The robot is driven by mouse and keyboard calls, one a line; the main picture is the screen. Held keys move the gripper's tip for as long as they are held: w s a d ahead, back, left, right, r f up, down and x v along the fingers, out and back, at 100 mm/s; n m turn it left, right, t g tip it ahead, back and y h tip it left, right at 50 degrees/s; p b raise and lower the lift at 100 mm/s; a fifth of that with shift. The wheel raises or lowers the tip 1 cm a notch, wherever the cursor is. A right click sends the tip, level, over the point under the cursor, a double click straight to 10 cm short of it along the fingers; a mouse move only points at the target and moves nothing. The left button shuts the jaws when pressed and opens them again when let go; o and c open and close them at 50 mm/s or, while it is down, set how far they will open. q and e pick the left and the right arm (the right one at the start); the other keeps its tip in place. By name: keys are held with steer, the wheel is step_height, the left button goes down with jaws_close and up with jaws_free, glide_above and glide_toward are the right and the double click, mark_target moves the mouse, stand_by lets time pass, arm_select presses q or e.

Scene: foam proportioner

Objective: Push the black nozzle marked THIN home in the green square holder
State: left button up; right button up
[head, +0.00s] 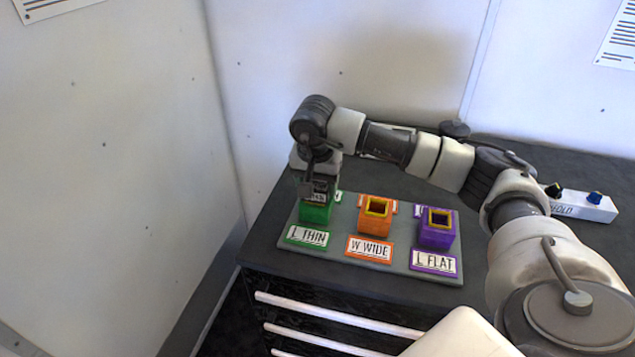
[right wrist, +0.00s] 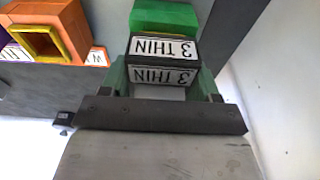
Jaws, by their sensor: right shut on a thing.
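The black nozzle (head: 319,194) with a white THIN label is upright at the green square holder (head: 315,214), at the left end of the grey base. In the right wrist view the nozzle (right wrist: 163,60) shows two labels reading "3 THIN" upside down, and part of the green holder (right wrist: 165,15) shows beyond it. My right gripper (head: 318,184) comes down from above and is shut on the nozzle. The nozzle's lower end is hidden, so I cannot tell how deep it sits. My left gripper is not in view.
An orange holder (head: 375,220) marked WIDE and a purple holder (head: 436,233) marked FLAT stand empty to the right on the grey base (head: 397,263). A white box (head: 585,206) with knobs is at the far right. A wall stands close to the left.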

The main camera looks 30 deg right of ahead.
steer(key=shift+f+b, duration=0.45)
steer(key=shift+f, duration=0.05)
stand_by(0.4)
steer(key=o, duration=1)
steer(key=shift+o, duration=1)
steer(key=shift+r, duration=0.15)
steer(key=shift+r+p, duration=1.8)
steer(key=shift+r, duration=1.1)
